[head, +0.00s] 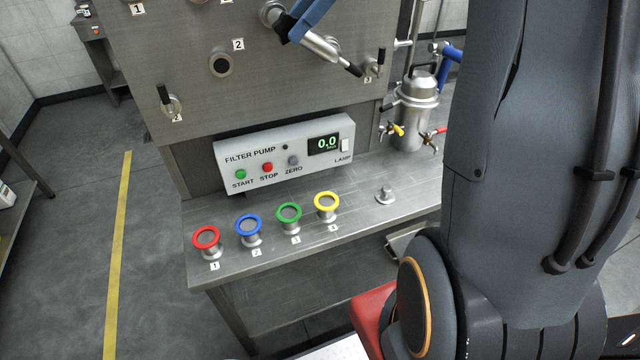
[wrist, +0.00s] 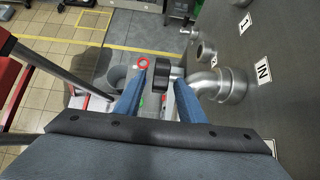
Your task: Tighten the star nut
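No part is labelled as the star nut. A black knob (wrist: 162,76), seen nearly edge-on in the wrist view, is the likeliest star nut. It sits at the end of a silver elbow fitting (wrist: 232,86) on the steel panel. My gripper (wrist: 160,80) has its two blue fingers apart, one on each side of the knob, with gaps showing. Contact is not evident. In the head view the elbow (head: 270,13) and a blue finger (head: 312,14) show at the top edge, and the knob is mostly hidden there.
A silver bar (head: 320,45) with a black tip slants down beside the finger. Below are the filter pump box (head: 275,150) and several coloured ring ports, the red one (head: 206,237) leftmost. A metal vessel (head: 414,105) stands right. Open floor (head: 70,220) lies left.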

